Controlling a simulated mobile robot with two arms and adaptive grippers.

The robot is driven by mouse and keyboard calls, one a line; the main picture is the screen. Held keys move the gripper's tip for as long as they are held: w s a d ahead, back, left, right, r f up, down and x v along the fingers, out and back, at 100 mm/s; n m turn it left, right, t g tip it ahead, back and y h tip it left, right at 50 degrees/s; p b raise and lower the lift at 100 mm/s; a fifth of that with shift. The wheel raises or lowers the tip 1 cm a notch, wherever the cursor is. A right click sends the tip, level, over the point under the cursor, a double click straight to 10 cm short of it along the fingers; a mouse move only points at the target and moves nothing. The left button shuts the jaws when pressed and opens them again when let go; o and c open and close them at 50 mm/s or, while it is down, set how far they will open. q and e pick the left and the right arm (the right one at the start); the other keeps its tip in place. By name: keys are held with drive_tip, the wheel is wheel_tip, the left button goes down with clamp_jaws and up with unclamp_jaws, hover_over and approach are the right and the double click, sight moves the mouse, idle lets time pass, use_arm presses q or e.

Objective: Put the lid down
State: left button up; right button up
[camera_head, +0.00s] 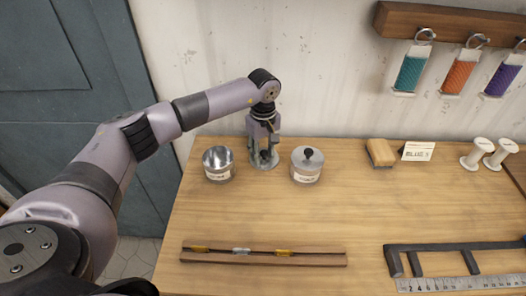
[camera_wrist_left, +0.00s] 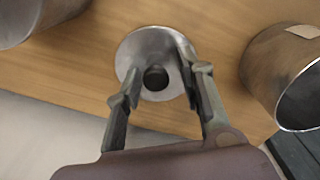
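The lid (camera_head: 261,165) is a round grey metal disc with a dark knob, lying on the table between two metal pots. It also shows in the left wrist view (camera_wrist_left: 147,48). My left gripper (camera_head: 263,149) points down just over it. In the left wrist view the fingers (camera_wrist_left: 160,68) are spread on either side of the knob, with a gap around it. The open pot (camera_head: 218,163) stands left of the lid with nothing on top; it is at the right in the wrist view (camera_wrist_left: 268,72). My right gripper is not in view.
A second pot (camera_head: 307,171), with its lid on, stands close at the right. A wooden strip (camera_head: 265,259) lies in front, and a black metal frame and ruler (camera_head: 460,284) at front right. A brush (camera_head: 380,153), a card (camera_head: 418,151) and spools (camera_head: 475,156) are at back right.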

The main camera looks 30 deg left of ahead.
sight(263, 152)
use_arm(q)
drive_tip(key=shift+r, duration=0.35)
wheel_tip(263, 152, up, 12)
drive_tip(key=b, duration=0.3)
drive_tip(key=shift+f, duration=0.2)
idle(0.4)
